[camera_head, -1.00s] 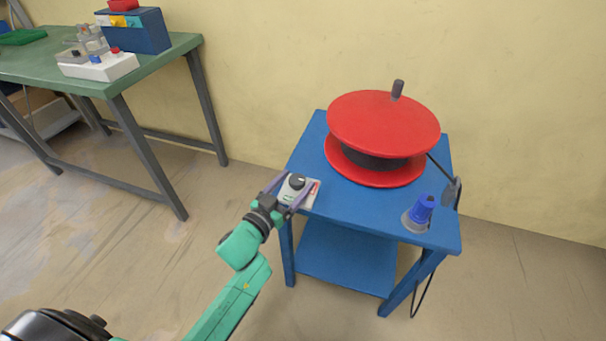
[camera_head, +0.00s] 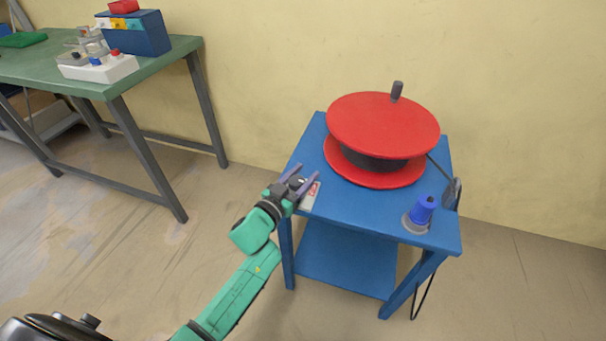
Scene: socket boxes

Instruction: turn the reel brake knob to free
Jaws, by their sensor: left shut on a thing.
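The red cable reel (camera_head: 383,123) stands on a blue cart (camera_head: 345,208). A small light plate with a red mark, the brake plate (camera_head: 311,199), lies at the cart's left edge. The dark brake knob on it is mostly hidden by my left gripper (camera_head: 306,175). The gripper's two purple-grey fingers lie on either side of the knob and are shut on it. The knob's pointing direction cannot be read. My right gripper is not in view.
A blue plug-like socket (camera_head: 422,211) sits at the cart's front right corner, with a dark cable hanging at the right side. A green table (camera_head: 150,62) with boxes stands at the back left. The floor between is clear.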

